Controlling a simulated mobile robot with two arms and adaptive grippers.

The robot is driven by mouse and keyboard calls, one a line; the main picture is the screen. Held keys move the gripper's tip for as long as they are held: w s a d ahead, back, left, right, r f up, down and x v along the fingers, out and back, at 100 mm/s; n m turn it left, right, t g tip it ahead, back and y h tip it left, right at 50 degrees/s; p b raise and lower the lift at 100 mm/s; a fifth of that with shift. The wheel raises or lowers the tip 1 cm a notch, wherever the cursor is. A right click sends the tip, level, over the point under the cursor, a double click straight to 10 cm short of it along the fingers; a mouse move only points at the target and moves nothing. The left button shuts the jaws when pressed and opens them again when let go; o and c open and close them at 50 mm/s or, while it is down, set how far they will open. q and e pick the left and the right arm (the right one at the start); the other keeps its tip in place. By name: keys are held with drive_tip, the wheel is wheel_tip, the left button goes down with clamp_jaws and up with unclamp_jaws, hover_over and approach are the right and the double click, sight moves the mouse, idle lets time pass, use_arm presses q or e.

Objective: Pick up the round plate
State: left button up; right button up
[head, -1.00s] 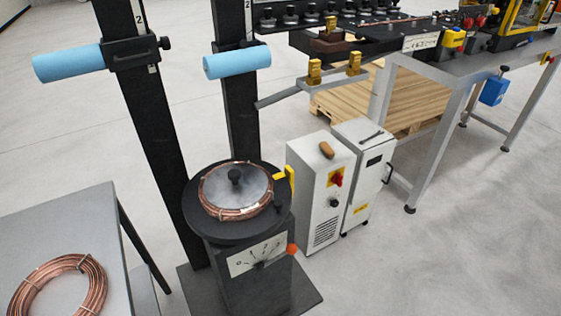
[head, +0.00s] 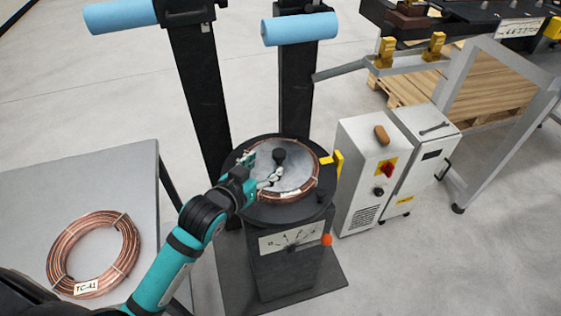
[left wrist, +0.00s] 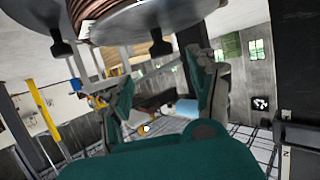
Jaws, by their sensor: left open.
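The round plate (head: 296,172) is a silver disc with a black knob (head: 279,157) at its centre. It lies on a copper coil (head: 288,198) on the black round turntable of a dark stand. My left gripper (head: 263,170) is at the plate's left side, its fingers over the plate and close to the knob. It is open, with nothing seen between its fingers; contact cannot be told. In the left wrist view the plate (left wrist: 170,14) shows at the top, past the spread fingers (left wrist: 160,85). My right gripper is not in view.
A grey table (head: 100,170) at the left holds another copper coil (head: 80,262) with a tag. Two dark posts with blue rollers (head: 300,28) stand behind the turntable. A yellow bracket (head: 337,162) is at the turntable's right, beside white cabinets (head: 372,165).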

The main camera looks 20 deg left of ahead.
sight(279, 152)
use_arm(q)
drive_tip(key=x, duration=0.9)
drive_tip(key=shift+w+a+p, duration=0.1)
drive_tip(key=shift+w+p, duration=0.15)
drive_tip(key=shift+p, duration=0.05)
clamp_jaws()
drive_tip(key=shift+r, duration=0.1)
